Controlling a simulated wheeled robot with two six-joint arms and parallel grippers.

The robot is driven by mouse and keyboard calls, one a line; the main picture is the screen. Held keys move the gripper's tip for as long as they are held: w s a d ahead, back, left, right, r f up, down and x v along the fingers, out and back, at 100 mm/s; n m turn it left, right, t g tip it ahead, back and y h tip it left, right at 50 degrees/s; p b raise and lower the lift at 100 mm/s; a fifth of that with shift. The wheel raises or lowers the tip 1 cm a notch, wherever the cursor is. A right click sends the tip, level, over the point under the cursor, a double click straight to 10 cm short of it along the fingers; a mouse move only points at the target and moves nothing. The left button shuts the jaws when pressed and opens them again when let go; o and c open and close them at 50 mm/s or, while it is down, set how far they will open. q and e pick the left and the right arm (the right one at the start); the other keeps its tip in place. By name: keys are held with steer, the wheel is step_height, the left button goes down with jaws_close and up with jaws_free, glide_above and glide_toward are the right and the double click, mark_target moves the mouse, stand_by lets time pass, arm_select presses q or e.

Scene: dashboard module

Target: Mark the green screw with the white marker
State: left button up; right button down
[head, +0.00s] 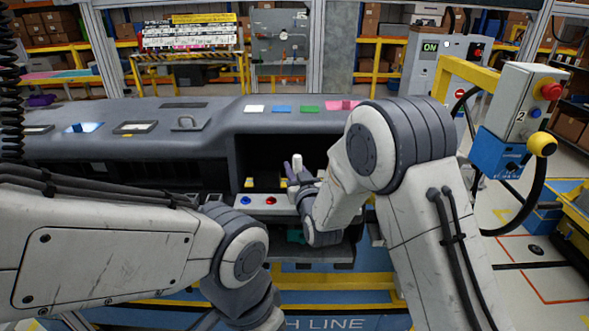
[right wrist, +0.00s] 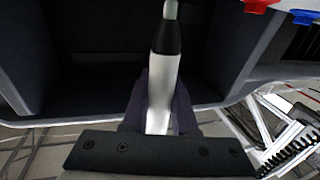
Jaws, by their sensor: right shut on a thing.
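The white marker (right wrist: 161,90) is held in my right gripper (right wrist: 158,115), with its black collar and pale grey-green tip pointing away from the fingers in the right wrist view. In the head view the marker (head: 297,165) stands roughly upright between the dark fingers of my right gripper (head: 296,172), in front of the dark dashboard opening. I cannot make out the green screw in either view; my right wrist covers part of the panel. My left arm comes in from the left, but its fingers do not show.
A pale panel (head: 259,207) below the opening carries a blue round part (head: 246,201) and a red one (head: 271,201), left of my right gripper. The grey dashboard (head: 210,119) spans the middle, with coloured patches on top. A control box (head: 524,103) stands at right.

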mark_target(296, 155)
stand_by(0.3)
steer(key=shift+r+p, duration=1.35)
steer(key=shift+r, duration=1.1)
